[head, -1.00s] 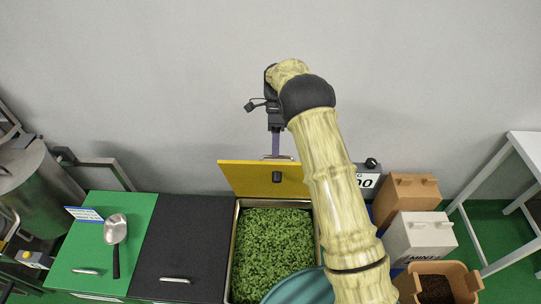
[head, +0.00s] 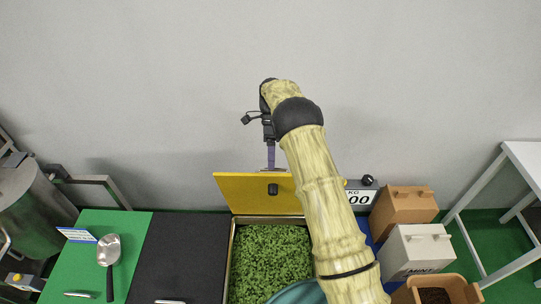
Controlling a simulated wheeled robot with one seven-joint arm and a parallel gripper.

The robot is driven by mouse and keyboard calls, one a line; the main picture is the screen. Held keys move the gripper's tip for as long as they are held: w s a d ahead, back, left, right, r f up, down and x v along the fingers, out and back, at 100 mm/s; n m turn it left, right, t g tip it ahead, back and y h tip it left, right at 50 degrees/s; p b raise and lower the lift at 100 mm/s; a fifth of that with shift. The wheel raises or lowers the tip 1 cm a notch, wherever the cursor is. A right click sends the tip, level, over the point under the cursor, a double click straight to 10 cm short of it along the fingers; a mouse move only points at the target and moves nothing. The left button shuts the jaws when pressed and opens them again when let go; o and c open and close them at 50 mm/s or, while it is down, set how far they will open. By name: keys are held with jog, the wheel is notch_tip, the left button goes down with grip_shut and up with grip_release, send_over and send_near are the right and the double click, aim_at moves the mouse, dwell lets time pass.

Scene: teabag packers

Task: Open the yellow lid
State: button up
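The yellow lid (head: 235,190) stands raised at the back edge of a bin (head: 234,235) in the head view. The bin is open and full of green leaves (head: 270,262). A dark latch or knob sits on the lid's face. My gripper (head: 270,165) is at the lid's top edge, pointing down, with its purple-grey fingers seen edge-on. I cannot tell whether the fingers touch the lid or how far apart they are. My arm covers the lid's right end.
A green lid (head: 75,255) with a metal scoop (head: 108,255) and a black lid (head: 180,255) lie shut to the left. Brown (head: 404,208) and white (head: 415,250) boxes and a tan container (head: 455,288) stand to the right. A grey wall is behind.

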jog(key=shift+o, duration=0.5)
jog(key=shift+w+d+f, duration=0.1)
jog(key=shift+d+f, duration=0.1)
jog(key=shift+f, duration=0.35)
jog(key=shift+r, duration=0.1)
jog(key=shift+c, duration=1.2)
jog(key=shift+r, duration=0.15)
jog(key=shift+c, duration=0.3)
jog(key=shift+w+a+r+b, duration=0.1)
jog(key=shift+w+r+b, duration=0.2)
jog(key=shift+w+r, duration=0.1)
jog(key=shift+c, duration=1.3)
jog(key=p+v, duration=0.1)
jog(key=v, duration=0.6)
jog(key=shift+s+r, duration=0.25)
jog(key=shift+s, duration=0.2)
jog(key=shift+a, duration=0.1)
